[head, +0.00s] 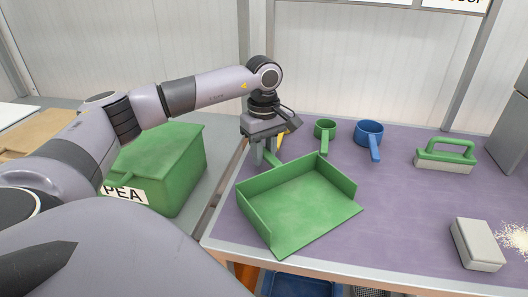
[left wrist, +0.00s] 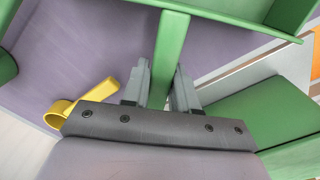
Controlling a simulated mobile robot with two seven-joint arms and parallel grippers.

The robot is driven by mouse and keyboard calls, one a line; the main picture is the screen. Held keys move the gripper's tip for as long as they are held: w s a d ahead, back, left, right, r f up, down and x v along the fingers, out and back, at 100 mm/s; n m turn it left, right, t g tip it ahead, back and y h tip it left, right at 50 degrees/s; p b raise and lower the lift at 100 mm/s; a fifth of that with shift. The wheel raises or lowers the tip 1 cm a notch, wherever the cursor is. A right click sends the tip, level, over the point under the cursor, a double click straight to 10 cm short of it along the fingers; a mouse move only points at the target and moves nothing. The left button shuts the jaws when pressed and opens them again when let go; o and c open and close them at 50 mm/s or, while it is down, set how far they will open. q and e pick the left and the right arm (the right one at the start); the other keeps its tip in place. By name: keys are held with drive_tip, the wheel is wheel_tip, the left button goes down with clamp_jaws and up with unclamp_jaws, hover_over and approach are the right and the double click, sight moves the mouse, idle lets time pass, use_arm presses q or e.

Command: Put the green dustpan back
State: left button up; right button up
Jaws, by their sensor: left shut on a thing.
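The green dustpan (head: 300,205) is at the left end of the purple table, its open side toward the front right. My left gripper (head: 268,158) is shut on its handle at the back left. In the left wrist view the two fingers (left wrist: 162,85) sit on either side of the green handle (left wrist: 172,50), and part of the pan (left wrist: 235,10) shows at the top. I cannot tell whether the pan touches the table. My right gripper is not in view.
Behind stand a green scoop (head: 325,129), a blue scoop (head: 369,136) and a yellow scoop (left wrist: 90,105). A green-handled brush (head: 445,156), a grey block (head: 478,245) and scattered crumbs (head: 515,240) lie right. A green bin (head: 165,165) stands left. The table's (head: 400,200) middle is clear.

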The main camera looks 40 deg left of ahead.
use_arm(q)
drive_tip(key=o, duration=1)
wheel_tip(320, 180, up, 12)
drive_tip(key=shift+r+p, duration=0.1)
drive_tip(key=shift+p, duration=0.4)
